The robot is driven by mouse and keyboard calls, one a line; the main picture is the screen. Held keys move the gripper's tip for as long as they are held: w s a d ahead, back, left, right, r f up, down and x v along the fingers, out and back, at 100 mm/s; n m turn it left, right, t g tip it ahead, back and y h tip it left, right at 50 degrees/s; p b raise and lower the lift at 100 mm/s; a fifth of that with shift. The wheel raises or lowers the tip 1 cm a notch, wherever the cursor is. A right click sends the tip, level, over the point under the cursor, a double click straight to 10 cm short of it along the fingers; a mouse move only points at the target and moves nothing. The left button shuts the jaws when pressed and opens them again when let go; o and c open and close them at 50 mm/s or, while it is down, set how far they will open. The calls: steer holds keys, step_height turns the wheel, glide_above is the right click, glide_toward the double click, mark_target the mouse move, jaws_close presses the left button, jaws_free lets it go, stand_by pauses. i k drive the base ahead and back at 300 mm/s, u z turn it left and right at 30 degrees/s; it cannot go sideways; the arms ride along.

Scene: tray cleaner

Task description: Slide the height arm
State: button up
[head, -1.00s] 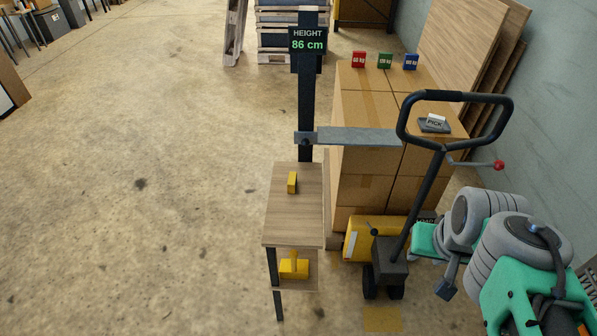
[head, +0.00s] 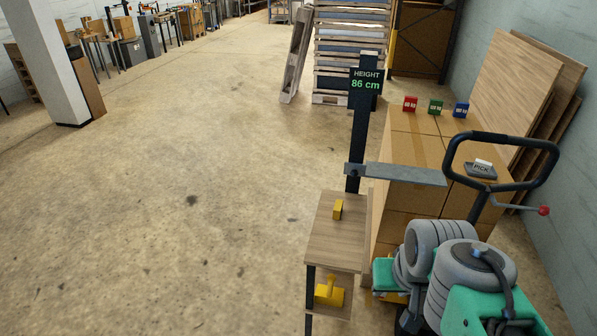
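The height arm (head: 405,174) is a flat grey bar. It reaches out to the right from a dark upright post (head: 361,135), level and in front of the stacked boxes. A dark knob (head: 354,173) sits where the bar meets the post. A display (head: 366,81) near the top of the post reads "HEIGHT 86 cm" in white and green. My own grey and teal arm is folded at the lower right, below the height arm and apart from it. My gripper does not show.
A small wooden table (head: 331,245) stands at the post's foot, with a yellow block (head: 338,209) on top and a yellow piece (head: 329,291) on its lower shelf. Cardboard boxes (head: 411,150) and a pallet-truck handle (head: 499,138) stand right. Open floor lies left.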

mark_target(417, 175)
steer(key=u, duration=0.85)
steer(key=i, duration=0.85)
steer(key=u, duration=0.45)
